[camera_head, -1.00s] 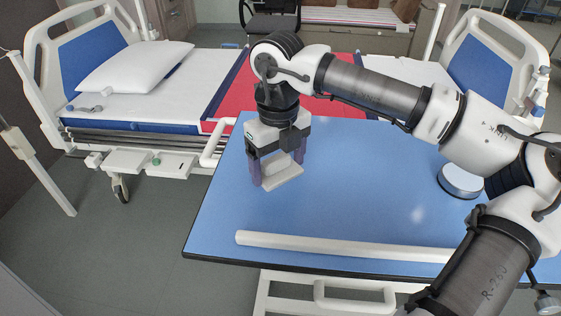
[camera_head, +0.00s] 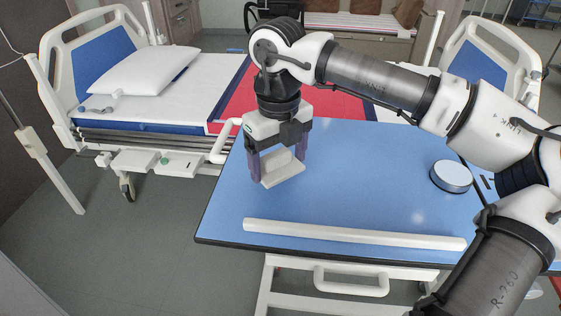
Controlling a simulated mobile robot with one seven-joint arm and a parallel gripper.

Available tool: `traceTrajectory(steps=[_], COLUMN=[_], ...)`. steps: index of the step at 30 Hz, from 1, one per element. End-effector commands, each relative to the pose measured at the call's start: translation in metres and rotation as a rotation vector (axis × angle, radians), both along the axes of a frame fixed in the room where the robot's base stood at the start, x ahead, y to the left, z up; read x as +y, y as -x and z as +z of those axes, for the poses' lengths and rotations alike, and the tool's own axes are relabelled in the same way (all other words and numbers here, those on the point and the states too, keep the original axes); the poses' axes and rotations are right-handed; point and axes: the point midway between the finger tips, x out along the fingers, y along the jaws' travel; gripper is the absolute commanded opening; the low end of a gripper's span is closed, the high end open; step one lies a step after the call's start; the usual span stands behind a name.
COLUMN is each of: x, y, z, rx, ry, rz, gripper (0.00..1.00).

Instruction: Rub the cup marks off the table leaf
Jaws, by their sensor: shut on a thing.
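The blue table leaf (camera_head: 340,205) with a dark edge fills the middle of the view. My gripper (camera_head: 282,165) is above its left part, with purple fingers shut on a pale cream block or pad (camera_head: 284,172). The pad is at the leaf's surface or just over it; I cannot tell whether it touches. No cup marks can be made out on the visible blue surface. A small pale bright patch at the right middle looks like a light reflection. My arm hides part of the leaf's right side.
A white bar (camera_head: 350,236) lies along the leaf's near edge. A round white-topped disc (camera_head: 451,176) sits at the right, close to my arm. The bed (camera_head: 140,100) with a pillow (camera_head: 142,70) and red cover stands behind. The leaf's centre is clear.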

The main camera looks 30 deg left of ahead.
Motion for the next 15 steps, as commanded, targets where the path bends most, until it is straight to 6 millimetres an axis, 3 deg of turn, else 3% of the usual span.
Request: traceTrajectory(steps=[9, 15], x=[0.003, 0.004], y=[0.002, 0.003], z=[0.032, 0.037], rx=[0.000, 0.000], ry=[-0.001, -0.001], rz=[0.005, 0.006], gripper=[0.60, 0.60])
